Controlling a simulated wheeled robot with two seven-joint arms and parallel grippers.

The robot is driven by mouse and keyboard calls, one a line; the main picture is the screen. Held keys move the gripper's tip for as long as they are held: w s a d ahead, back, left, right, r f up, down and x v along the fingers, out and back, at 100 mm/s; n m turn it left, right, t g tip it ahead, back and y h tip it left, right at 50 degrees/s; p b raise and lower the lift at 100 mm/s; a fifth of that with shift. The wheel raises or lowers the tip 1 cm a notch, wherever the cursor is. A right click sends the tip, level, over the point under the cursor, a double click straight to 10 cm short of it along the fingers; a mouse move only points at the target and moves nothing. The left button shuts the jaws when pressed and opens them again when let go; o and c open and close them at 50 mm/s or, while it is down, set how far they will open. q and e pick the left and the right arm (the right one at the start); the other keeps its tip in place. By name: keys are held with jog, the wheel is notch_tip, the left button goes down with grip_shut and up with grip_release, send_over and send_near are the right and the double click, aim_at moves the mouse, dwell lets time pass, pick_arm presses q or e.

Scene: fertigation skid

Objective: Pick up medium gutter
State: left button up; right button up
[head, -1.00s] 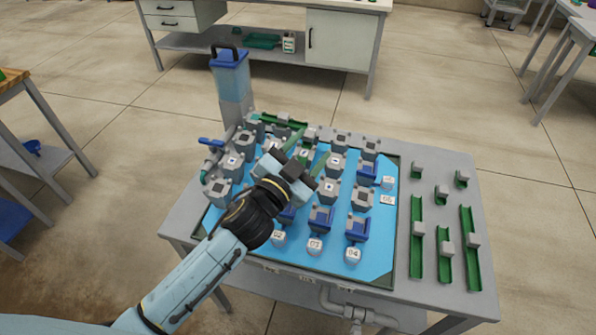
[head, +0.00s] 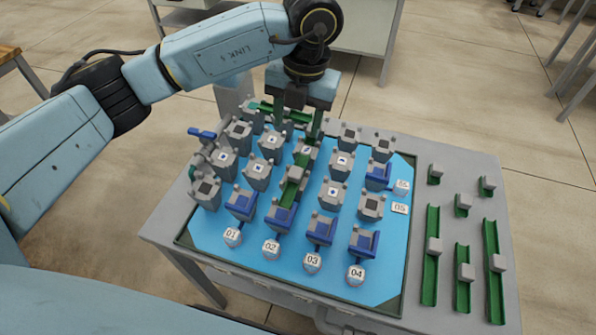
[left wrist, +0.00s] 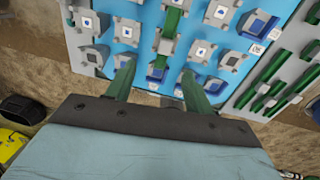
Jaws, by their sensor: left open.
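Green gutters with grey blocks lie on the grey table at the right: a long one (head: 432,268), a shorter one (head: 463,290) and another long one (head: 494,285). Very short green pieces lie behind them, at the left (head: 436,175), middle (head: 463,206) and right (head: 487,187). I cannot tell for sure which is the medium gutter. Another gutter (head: 289,192) sits among the posts on the blue board. My left gripper (head: 298,130) is open over the far part of the board. The left wrist view shows its spread fingers (left wrist: 157,90) with nothing held between them. My right gripper is out of view.
The blue board (head: 385,275) carries several grey posts, blue-topped units and numbered white tags (head: 313,262). The blue valve handle (head: 201,133) is at the left. A bench stands behind.

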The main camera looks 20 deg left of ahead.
pick_arm(q)
jog(key=f, duration=0.2)
jog(key=b, duration=0.1)
send_over(296, 171)
notch_tip(296, 171, down, 4)
jog(key=shift+s+a+f, duration=0.1)
jog(key=shift+s+f, duration=0.05)
jog(key=shift+f, duration=0.1)
jog(key=f, duration=0.3)
jog(key=shift+d+f+b, duration=0.15)
jog(key=shift+d+b, duration=0.1)
jog(key=shift+b, duration=0.15)
jog(key=shift+a+f, duration=0.2)
jog(key=shift+f, duration=0.15)
notch_tip(296, 171, down, 5)
jog(key=shift+r+b, duration=0.2)
jog(key=shift+b, duration=0.1)
jog(key=c, duration=1.1)
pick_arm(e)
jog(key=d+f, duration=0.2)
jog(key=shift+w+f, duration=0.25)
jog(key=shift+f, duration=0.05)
pick_arm(q)
jog(key=shift+r, duration=0.1)
